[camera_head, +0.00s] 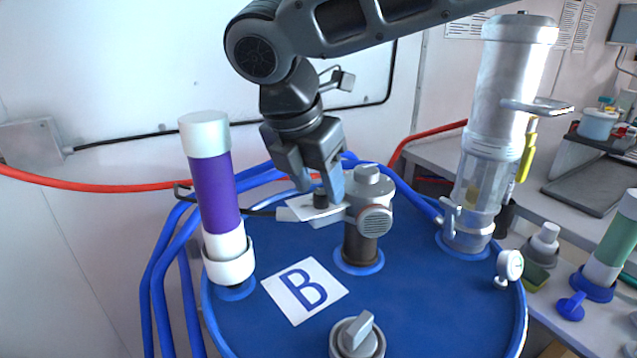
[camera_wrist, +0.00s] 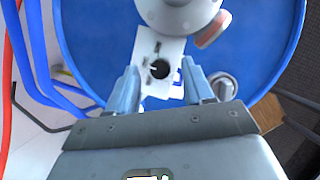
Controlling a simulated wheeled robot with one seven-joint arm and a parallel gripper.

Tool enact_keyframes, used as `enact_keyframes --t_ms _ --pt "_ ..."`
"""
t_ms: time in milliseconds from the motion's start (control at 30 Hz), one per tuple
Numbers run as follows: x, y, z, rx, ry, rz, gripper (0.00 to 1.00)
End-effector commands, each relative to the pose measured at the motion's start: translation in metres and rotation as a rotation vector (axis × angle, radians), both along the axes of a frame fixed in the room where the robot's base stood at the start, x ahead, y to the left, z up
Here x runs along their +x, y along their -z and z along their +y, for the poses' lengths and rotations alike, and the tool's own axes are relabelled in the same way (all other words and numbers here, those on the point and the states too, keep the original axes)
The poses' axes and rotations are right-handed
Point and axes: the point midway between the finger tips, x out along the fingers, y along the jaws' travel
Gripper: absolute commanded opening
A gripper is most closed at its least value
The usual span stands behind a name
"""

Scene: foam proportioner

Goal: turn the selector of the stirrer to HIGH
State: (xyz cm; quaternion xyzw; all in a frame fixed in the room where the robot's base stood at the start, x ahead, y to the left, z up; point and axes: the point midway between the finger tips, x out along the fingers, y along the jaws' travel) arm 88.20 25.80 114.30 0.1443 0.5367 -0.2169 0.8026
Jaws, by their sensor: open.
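The stirrer (camera_head: 368,205) is a grey motor head on a dark shaft, standing upright on the blue drum lid. It also shows in the wrist view (camera_wrist: 180,12). A white plate (camera_head: 318,212) sticks out from its left side. The selector (camera_head: 320,198) is a small black knob on this plate. In the wrist view, the selector (camera_wrist: 160,69) has a pale mark toward its left; the lettering is too small to read. My gripper (camera_head: 319,188) is open, pointing down with its fingers either side of the knob. In the wrist view a gap shows between fingers and knob.
Blue hoses (camera_head: 160,270) run at left.

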Motion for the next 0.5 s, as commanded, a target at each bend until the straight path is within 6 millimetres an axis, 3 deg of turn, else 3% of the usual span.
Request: enact_keyframes --t_ms 400,500 --pt "0.0038 0.0103 -0.0020 0.001 0.000 0.000 0.52" --pt "0.0037 0.0103 -0.0019 0.001 0.000 0.000 0.43"
